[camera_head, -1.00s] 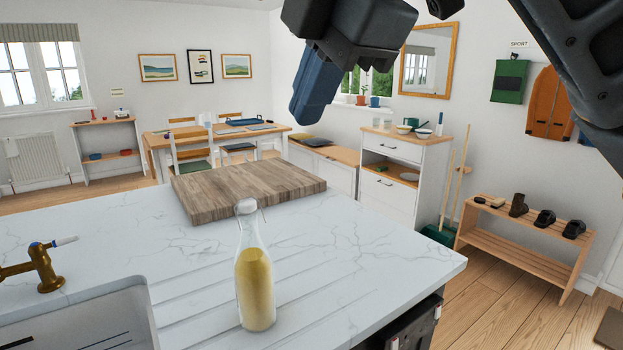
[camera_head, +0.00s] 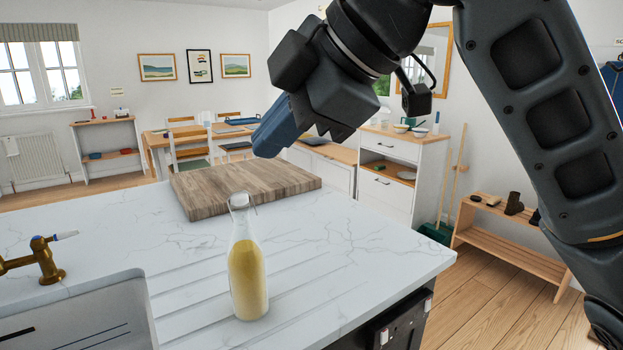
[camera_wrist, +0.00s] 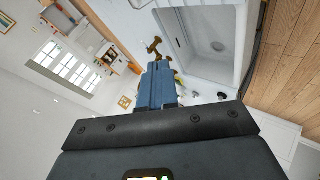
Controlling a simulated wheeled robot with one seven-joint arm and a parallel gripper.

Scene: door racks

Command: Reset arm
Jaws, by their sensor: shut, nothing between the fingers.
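My gripper (camera_head: 268,142) hangs in the air at the upper middle of the head view, with its blue fingers pointing down and left. It appears above the far side of the worktop, in front of the dining table in the picture. The blue fingers are together and empty; they also show in the wrist view (camera_wrist: 157,75). My dark arm fills the upper right of the head view and hides part of the wall and mirror.
A glass bottle of yellow liquid (camera_head: 247,270) stands upright on the white marble worktop (camera_head: 345,250). A wooden board (camera_head: 240,185) lies behind it. A brass tap (camera_head: 45,262) and sink (camera_head: 85,315) are at left. A wooden shoe rack (camera_head: 500,235) stands on the floor at right.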

